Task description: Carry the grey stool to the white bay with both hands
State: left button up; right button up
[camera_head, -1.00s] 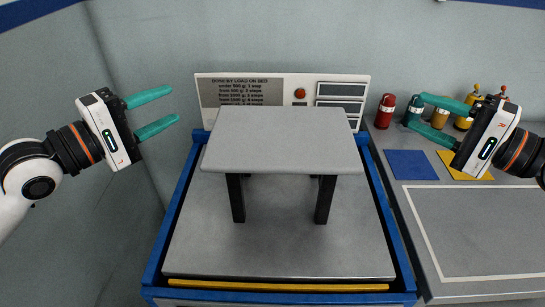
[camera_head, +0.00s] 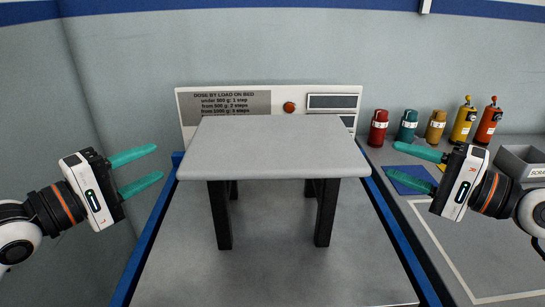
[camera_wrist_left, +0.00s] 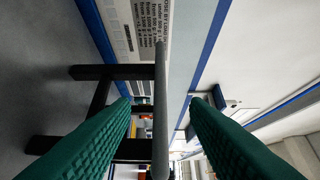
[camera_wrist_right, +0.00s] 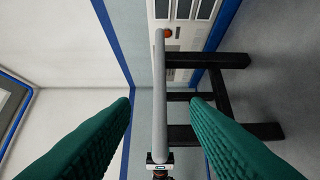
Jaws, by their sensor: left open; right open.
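The grey stool (camera_head: 270,150) stands upright on the grey bed (camera_head: 275,275) in front of me, its flat seat on dark legs. My left gripper (camera_head: 158,162) is open and empty, just left of the seat's left edge. My right gripper (camera_head: 391,160) is open and empty, just right of the seat's right edge. Both are about level with the seat. In the left wrist view the seat (camera_wrist_left: 161,110) is edge-on between the open fingers; in the right wrist view (camera_wrist_right: 160,100) likewise. No finger visibly touches it. The white-outlined bay (camera_head: 490,235) lies on the right bench, partly out of frame.
Several coloured bottles (camera_head: 408,125) stand at the bench's back. A blue square (camera_head: 408,178) lies partly behind my right gripper. A grey scrap bin (camera_head: 522,163) is at the far right. A sign panel (camera_head: 230,103) with a red button (camera_head: 289,107) stands behind the stool. Blue rails edge the bed.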

aim_at(199, 136)
pick_arm(q)
jog(key=x, duration=1.1)
jog(key=shift+w+d, duration=0.2)
jog(key=shift+w, duration=0.05)
pick_arm(e)
jog(key=x, duration=1.1)
jog(key=shift+w+a, duration=0.25)
jog(key=shift+a, duration=0.05)
pick_arm(q)
grip_shut()
pick_arm(e)
grip_shut()
pick_arm(q)
jog(key=shift+f, duration=0.1)
pick_arm(e)
jog(key=shift+f, duration=0.1)
jog(key=shift+d, duration=0.1)
